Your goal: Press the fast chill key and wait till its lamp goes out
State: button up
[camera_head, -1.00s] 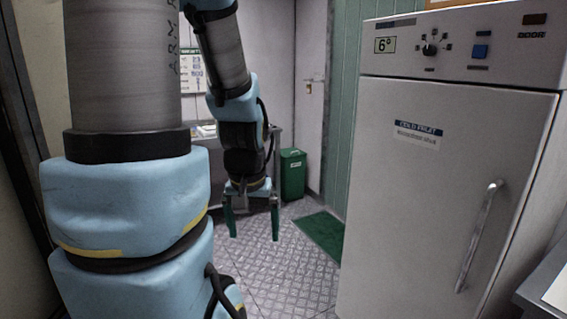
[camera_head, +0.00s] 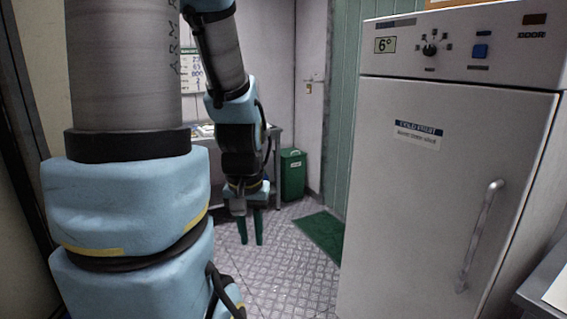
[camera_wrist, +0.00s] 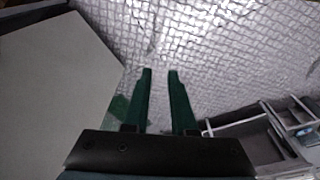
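The white cold cabinet (camera_head: 440,190) stands at the right in the head view. Its top panel carries a blue square key (camera_head: 480,51), a knob (camera_head: 430,49) and a display reading 6° (camera_head: 385,45). The key's label is too small to read. A dark strip (camera_head: 484,33) sits above the key; I cannot tell whether it is a lamp. My gripper (camera_head: 251,242) hangs pointing down, left of the cabinet and well below the panel. In the wrist view its green fingers (camera_wrist: 160,73) are a small gap apart, with nothing between them.
A dark red-brown rectangle (camera_head: 535,19) marked DOOR is at the panel's right. The cabinet's door is shut, with a long handle (camera_head: 480,235). A green bin (camera_head: 292,175) and green mat (camera_head: 322,233) are behind. The floor (camera_head: 290,275) before the cabinet is clear.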

grip_shut()
dwell(0.8)
